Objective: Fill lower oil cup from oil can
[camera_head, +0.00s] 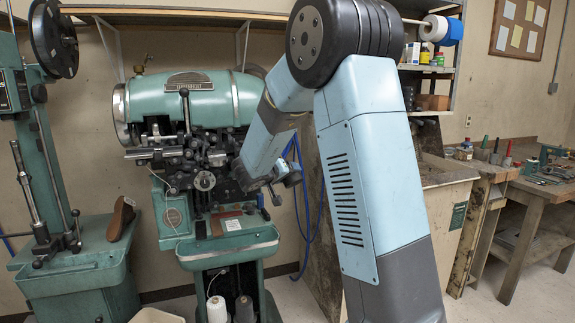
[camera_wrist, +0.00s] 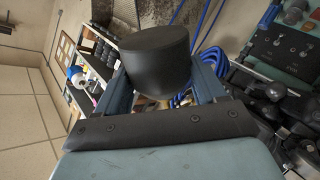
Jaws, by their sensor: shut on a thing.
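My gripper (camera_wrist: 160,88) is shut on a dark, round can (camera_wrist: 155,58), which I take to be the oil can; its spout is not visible. In the wrist view the can sits between the two blue fingers and looks tilted. In the head view my gripper (camera_head: 262,184) is at the right side of the green stitching machine (camera_head: 190,103), near its dark mechanism. The can is hard to make out there. A small brass fitting (camera_head: 146,63) stands on top of the machine. I cannot identify the lower oil cup in either view.
A blue hose (camera_head: 306,215) hangs right of the machine and also shows in the wrist view. Dark knobs and levers (camera_wrist: 268,100) crowd the right of the wrist view. Another green machine (camera_head: 75,270) with a shoe (camera_head: 120,218) stands at left. Workbenches (camera_head: 545,190) stand at right.

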